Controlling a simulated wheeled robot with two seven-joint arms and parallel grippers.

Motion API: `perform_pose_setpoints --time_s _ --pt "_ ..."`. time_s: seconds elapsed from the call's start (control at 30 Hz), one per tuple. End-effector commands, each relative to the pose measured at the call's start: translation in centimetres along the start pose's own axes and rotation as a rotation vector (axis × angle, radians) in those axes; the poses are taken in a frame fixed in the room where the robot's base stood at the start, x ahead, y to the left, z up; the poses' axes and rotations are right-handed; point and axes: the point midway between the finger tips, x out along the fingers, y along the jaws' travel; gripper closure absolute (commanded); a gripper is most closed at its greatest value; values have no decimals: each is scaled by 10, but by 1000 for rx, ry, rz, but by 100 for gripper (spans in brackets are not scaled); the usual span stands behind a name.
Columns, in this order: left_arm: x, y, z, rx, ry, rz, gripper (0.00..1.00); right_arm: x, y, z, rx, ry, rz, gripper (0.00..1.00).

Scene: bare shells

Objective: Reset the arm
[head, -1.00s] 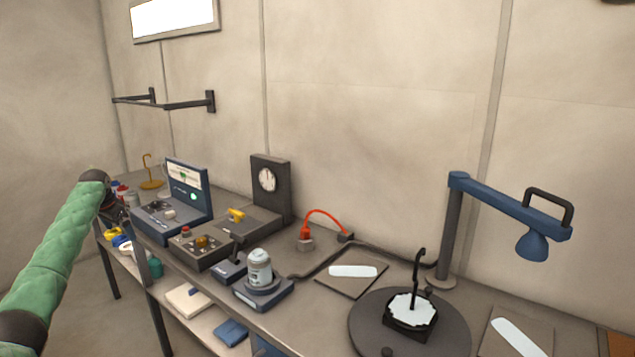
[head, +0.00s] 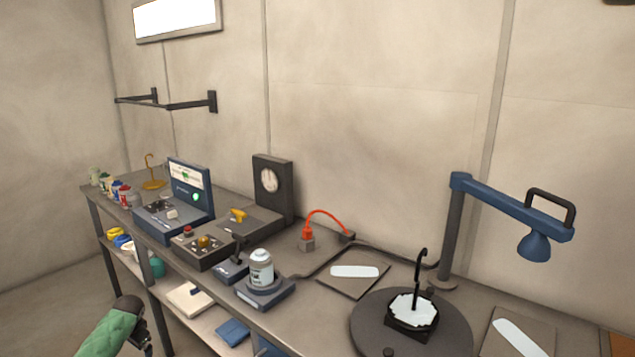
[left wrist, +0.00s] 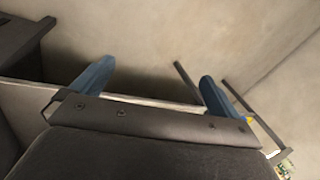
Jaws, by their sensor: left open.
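My left arm (head: 110,332) comes in at the bottom left of the head view, in a green sleeve with a dark end, in front of the workbench and low down. In the left wrist view my left gripper (left wrist: 155,85) has its two blue fingers wide apart with nothing between them. Behind the fingers are a pale wall and a bench edge. My right arm and right gripper are not in view.
The workbench (head: 325,310) carries a blue case (head: 188,187), a clock (head: 269,180), a white canister on a scale (head: 262,268), a round turntable (head: 450,335) and a blue lamp (head: 510,215). A shelf below holds small items. Floor at lower left is clear.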

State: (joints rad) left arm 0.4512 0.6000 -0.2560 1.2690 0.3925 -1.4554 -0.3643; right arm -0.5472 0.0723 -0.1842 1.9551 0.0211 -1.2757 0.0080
Motion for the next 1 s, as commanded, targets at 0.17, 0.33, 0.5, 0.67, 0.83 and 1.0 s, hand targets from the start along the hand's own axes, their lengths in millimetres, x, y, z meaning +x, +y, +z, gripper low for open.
perform_pose_setpoints --time_s 0.17,0.33,0.5,0.67,0.83,1.0 --pt "34 49 47 18 -26 -21 0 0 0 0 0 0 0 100" --pt "58 94 91 31 -43 -38 0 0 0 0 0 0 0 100" --pt "76 138 137 43 -54 -52 0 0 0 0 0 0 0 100" --pt "87 178 182 55 -63 -63 0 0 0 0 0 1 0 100" --pt "92 221 230 67 -69 -70 0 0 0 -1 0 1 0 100" --pt "90 262 278 76 -69 -73 0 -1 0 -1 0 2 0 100"
